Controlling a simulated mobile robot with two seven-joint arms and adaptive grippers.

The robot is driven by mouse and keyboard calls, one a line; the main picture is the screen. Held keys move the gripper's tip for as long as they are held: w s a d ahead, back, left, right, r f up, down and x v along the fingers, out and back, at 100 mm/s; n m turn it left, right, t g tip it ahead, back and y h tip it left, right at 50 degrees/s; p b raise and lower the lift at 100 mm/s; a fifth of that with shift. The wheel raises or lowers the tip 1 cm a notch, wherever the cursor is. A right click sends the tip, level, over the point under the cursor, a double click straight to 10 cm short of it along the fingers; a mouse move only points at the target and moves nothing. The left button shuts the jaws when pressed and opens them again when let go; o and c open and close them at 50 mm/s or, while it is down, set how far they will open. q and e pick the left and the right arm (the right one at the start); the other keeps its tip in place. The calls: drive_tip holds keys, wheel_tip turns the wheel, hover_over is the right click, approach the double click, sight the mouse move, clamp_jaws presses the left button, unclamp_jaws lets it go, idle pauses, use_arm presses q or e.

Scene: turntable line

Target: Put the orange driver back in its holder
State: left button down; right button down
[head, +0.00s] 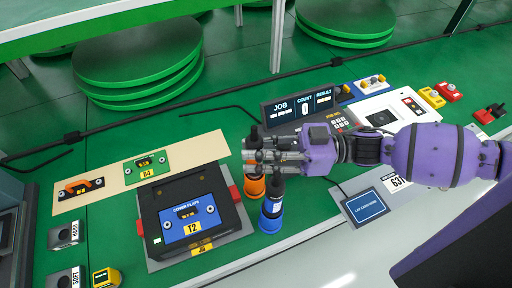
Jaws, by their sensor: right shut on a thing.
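My right gripper (258,157) reaches in from the right and is shut on the orange driver (254,134), whose dark top sticks up above the fingers. Directly below the fingers is an orange cup-shaped holder (254,190), partly covered by the gripper and the blue holder. The driver's lower part is hidden by the fingers, so I cannot tell how deep it sits in the holder. A blue holder (271,219) stands just in front, with a dark driver (278,187) upright in it, close beside the gripper. My left gripper is not in view.
A black fixture with a blue plate (188,218) and red side clamps stands left of the holders. A beige board (123,185) lies behind it. A job display (298,106) and keypad stand behind the gripper. A blue-screened card reader (366,207) is at front right.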

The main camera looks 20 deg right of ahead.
drive_tip(key=shift+f, duration=0.25)
drive_tip(key=c, duration=1.4)
unclamp_jaws()
drive_tip(key=shift+c, duration=0.2)
drive_tip(key=shift+o, duration=0.5)
drive_tip(key=shift+f, duration=0.1)
drive_tip(key=v, duration=1.2)
drive_tip(key=shift+s, duration=0.1)
